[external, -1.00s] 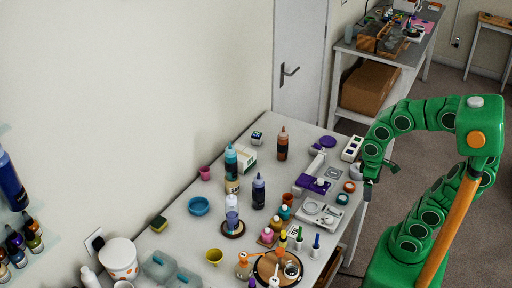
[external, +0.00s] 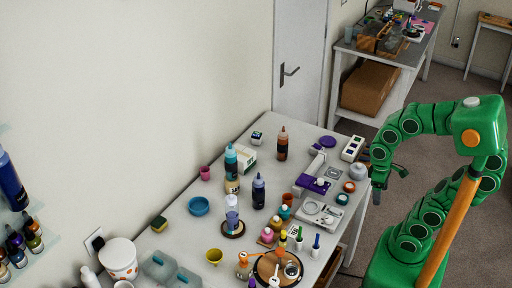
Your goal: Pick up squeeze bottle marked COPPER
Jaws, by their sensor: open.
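A brown-orange squeeze bottle (external: 282,145) with a narrow tip stands upright toward the back of the white table; its label is too small to read. Other bottles stand nearer: a teal one (external: 231,160) and a dark blue-violet one (external: 258,192). I cannot read COPPER on any bottle. My gripper (external: 389,181) is open and empty, just off the table's right edge. It is well to the right of the brown-orange bottle and apart from it.
Between my gripper and the brown-orange bottle are a purple-and-white device (external: 314,184), a pale tray with dark squares (external: 352,148) and a grey-white round pot (external: 358,172). Small jars and a white scale (external: 320,215) crowd the right front. The left back of the table is clearer.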

